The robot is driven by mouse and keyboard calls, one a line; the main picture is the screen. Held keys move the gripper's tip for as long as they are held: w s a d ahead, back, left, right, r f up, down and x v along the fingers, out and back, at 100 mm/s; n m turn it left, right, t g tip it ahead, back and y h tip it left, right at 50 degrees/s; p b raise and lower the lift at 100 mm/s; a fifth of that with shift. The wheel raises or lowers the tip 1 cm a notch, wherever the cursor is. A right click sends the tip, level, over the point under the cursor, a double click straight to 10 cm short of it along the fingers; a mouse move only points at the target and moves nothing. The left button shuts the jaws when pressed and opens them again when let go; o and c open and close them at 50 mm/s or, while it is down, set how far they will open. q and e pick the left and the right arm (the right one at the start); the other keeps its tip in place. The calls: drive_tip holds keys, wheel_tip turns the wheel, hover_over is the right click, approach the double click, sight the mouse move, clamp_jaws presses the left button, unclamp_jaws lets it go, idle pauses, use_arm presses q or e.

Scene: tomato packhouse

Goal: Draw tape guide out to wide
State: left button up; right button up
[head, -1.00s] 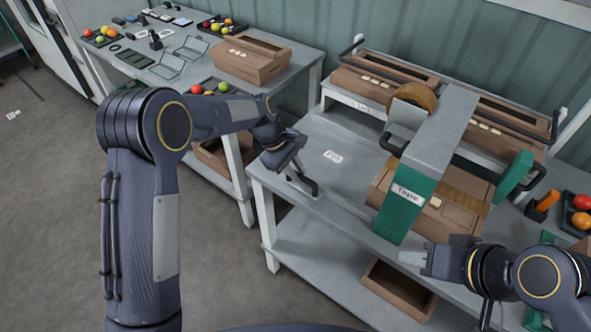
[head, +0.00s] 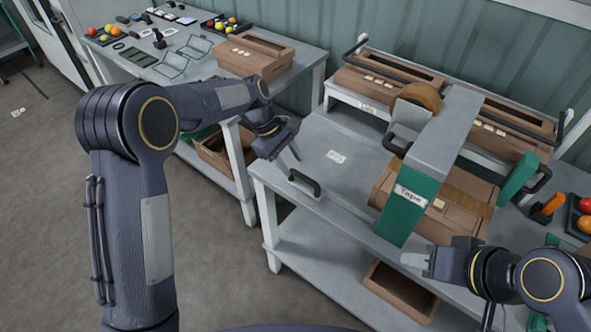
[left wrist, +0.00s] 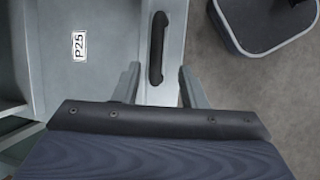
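The taping machine, a grey arch with a green front labelled "Tape" (head: 403,205), stands on the bench with a carton (head: 430,222) under it. A tape roll (head: 418,96) sits on its far side. A separate green block (head: 517,178) stands to the right. A dark bar handle (head: 304,184) lies at the bench's front-left edge; I cannot tell which part is the tape guide. My left gripper (head: 290,150) is open and empty above and apart from the handle. In the left wrist view the handle (left wrist: 157,48) lies beyond the open fingers (left wrist: 156,86). My right gripper (head: 414,259) is before the machine; its finger gap is unclear.
Cartons (head: 395,88) stand behind the machine on a rack with dark rails. An orange-handled tool (head: 547,207) and a tomato tray (head: 578,215) lie at the right. The bench top around the P25 label (head: 336,157) is clear. A second table (head: 205,72) stands behind left.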

use_arm(q)
drive_tip(key=shift+v, duration=1.7)
drive_tip(key=s+a+r+m+t, duration=0.4)
drive_tip(key=s+a+r, duration=0.6)
drive_tip(key=s+a, duration=0.4)
drive_tip(key=s+a+f+m+t, duration=0.1)
drive_tip(key=s+f+m, duration=0.1)
drive_tip(key=s, duration=0.6)
drive_tip(key=s+a+f+m+t+y, duration=0.1)
drive_tip(key=s+m, duration=0.1)
drive_tip(key=s, duration=0.7)
drive_tip(key=shift+f+m+t, duration=0.4)
